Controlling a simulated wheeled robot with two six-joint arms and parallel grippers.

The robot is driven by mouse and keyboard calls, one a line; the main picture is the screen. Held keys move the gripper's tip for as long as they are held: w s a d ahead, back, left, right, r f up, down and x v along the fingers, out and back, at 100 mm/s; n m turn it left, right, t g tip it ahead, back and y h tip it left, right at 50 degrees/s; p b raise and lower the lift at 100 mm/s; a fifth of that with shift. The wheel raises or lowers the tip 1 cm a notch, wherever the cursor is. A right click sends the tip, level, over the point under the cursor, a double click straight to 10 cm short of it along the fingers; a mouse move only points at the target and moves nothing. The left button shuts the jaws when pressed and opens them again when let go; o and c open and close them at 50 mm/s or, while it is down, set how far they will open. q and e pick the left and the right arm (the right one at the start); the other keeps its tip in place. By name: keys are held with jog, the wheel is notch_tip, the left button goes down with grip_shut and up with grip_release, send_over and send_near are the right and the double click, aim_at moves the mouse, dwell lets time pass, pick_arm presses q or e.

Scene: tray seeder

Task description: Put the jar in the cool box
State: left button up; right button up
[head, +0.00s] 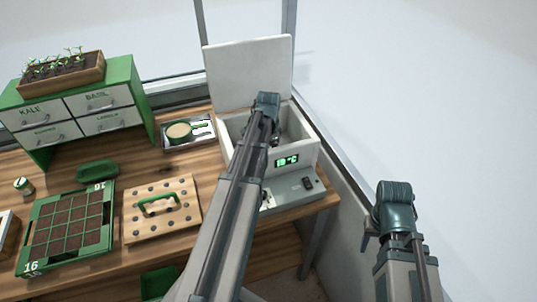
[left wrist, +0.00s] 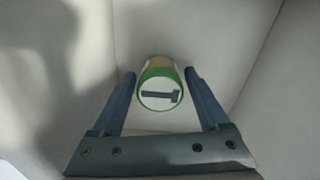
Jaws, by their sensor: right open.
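The jar (left wrist: 160,95) shows in the left wrist view, with a green rim and a white lid bearing a dark mark facing the camera. It is between the fingertips of my left gripper (left wrist: 161,78), inside pale walls. Whether the fingers press on it or leave thin gaps I cannot tell. In the head view my left arm reaches into the white cool box (head: 304,158), whose lid (head: 246,72) stands open; the jar is hidden there. My right gripper (head: 371,232) is open and empty, off to the right of the table.
The cool box's front carries a green display. Left of it are a tray with a pan (head: 183,132), a peg board with a green handle (head: 160,222), a seed tray (head: 107,252), a small jar (head: 24,186) and a drawer unit (head: 128,80) bearing seedlings. Wall ledges run behind and right.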

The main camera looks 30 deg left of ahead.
pick_arm(q)
jog(key=shift+o, duration=0.6)
jog(key=shift+r, duration=0.1)
notch_tip(320, 180, up, 12)
jog(key=p, duration=1.2)
